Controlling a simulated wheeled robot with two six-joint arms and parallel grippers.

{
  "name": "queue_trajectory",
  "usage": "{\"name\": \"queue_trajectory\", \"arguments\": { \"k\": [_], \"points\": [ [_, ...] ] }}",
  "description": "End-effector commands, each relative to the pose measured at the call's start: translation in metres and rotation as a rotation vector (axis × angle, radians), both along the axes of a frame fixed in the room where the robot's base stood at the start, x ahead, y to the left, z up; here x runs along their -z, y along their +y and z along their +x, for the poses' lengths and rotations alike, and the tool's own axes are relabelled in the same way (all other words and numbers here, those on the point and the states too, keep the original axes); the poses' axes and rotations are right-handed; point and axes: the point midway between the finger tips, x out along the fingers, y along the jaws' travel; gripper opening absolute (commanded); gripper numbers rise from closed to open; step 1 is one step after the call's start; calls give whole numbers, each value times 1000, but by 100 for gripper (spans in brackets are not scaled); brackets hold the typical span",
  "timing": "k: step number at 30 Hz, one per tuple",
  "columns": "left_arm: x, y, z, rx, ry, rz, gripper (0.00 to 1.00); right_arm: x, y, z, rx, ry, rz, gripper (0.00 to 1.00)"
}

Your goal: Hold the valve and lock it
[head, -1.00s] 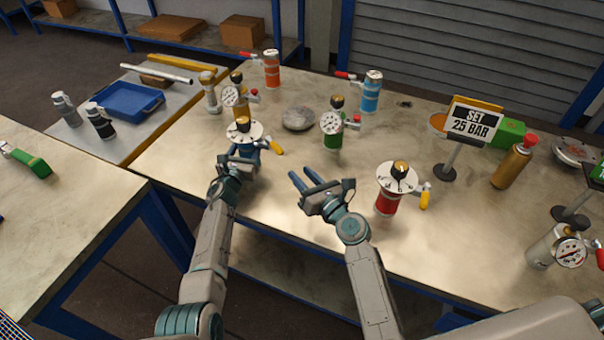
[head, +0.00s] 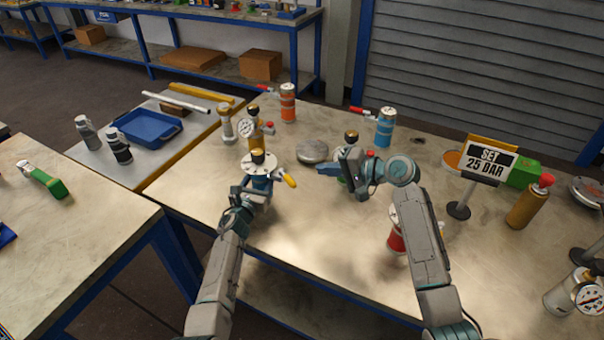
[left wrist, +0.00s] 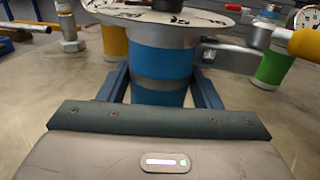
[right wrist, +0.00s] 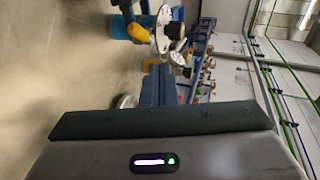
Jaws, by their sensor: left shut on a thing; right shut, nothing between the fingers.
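The blue valve vessel (head: 262,184) stands upright on the table with a round white dial plate (head: 258,164) and a dark and gold knob on top. Its yellow lever (head: 291,181) sticks out to the right. My left gripper (head: 257,196) is shut on its body; in the left wrist view a finger lies on each side of the blue body (left wrist: 160,66), and the yellow lever (left wrist: 303,44) is at the right edge. My right gripper (head: 326,170) is shut and empty, raised right of the lever. The right wrist view shows its fingers together and the yellow lever (right wrist: 138,33) beyond.
A green gauge vessel (head: 351,140) is partly hidden behind my right gripper, and a red vessel (head: 396,242) behind my right arm. A grey disc (head: 312,151) lies behind. A "SET 25 BAR" sign (head: 486,163) stands to the right. The table front between my arms is clear.

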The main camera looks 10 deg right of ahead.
Motion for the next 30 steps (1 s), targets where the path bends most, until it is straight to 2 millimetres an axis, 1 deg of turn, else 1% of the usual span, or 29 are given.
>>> {"name": "queue_trajectory", "arguments": {
  "k": [1, 6, 10, 14, 17, 20, 30],
  "points": [
    [0, 0, 0, 0, 1, 0, 11, -8, -8, 3, -51, -56, -78, 0],
    [1, 0, 0, 0, 1, 0, 11, -22, -28, 7, -210, -213, -287, 0],
    [1, 0, 0, 0, 1, 0, 11, -29, -37, 8, -286, -284, -377, 0],
    [1, 0, 0, 0, 0, 1, 11, -31, -39, 9, -320, -314, -412, 0],
    [1, 0, 0, 0, 1, 0, 11, -27, -33, 13, -326, -319, -415, 0],
    [1, 0, 0, 0, 1, 0, 11, -20, -21, 20, -326, -318, -413, 0],
    [0, 0, 0, 0, 1, 0, 11, 16, 32, 53, -325, -316, -413, 0]
  ]
}}
